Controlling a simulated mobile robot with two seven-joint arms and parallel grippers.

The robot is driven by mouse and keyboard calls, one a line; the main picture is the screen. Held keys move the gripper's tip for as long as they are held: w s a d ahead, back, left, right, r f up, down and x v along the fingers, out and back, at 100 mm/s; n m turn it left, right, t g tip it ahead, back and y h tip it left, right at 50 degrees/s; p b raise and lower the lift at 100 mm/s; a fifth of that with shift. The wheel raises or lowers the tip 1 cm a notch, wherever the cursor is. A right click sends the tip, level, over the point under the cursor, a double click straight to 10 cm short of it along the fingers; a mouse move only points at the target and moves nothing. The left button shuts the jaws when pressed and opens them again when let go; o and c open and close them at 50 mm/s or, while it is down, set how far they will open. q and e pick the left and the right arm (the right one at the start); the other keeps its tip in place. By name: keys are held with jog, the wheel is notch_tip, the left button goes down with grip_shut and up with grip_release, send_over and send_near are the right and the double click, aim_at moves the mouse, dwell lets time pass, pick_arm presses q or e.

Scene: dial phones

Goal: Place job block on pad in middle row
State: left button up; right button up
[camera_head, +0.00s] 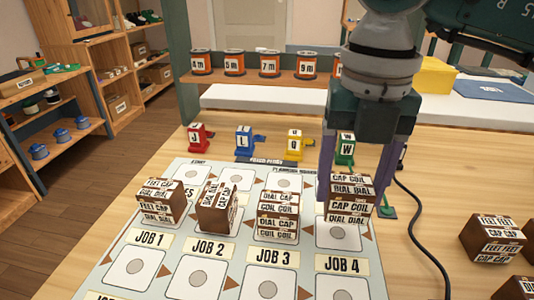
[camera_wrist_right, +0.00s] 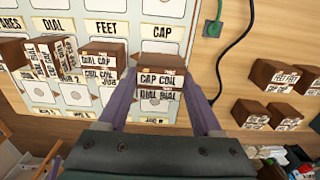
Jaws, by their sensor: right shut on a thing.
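My right gripper (camera_head: 360,185) is shut on a brown job block (camera_head: 350,198) with white labels reading CAP COIL and DIAL DIAL. The block also shows between the fingers in the right wrist view (camera_wrist_right: 160,75). It is upright over the fourth column of the board (camera_head: 110,275). A pale pad with a grey dot (camera_head: 338,234) shows just below it, above the JOB 4 label. I cannot tell whether the block touches the board. Similar blocks stand at left (camera_head: 160,200), turned or tilted (camera_head: 217,208), and in the third column (camera_head: 278,215). My left gripper is not in view.
Spare blocks (camera_head: 494,238) sit on the table at right. A dark cable (camera_head: 415,205) runs right of the board. Small coloured letter-marked stands, including a red J (camera_head: 198,138), line the board's back. Orange spools (camera_head: 270,64) stand on a shelf behind. The pads nearest me are empty.

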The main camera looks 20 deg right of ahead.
aim_at(345, 208)
notch_tip(345, 208, down, 4)
jog(key=shift+b, duration=0.3)
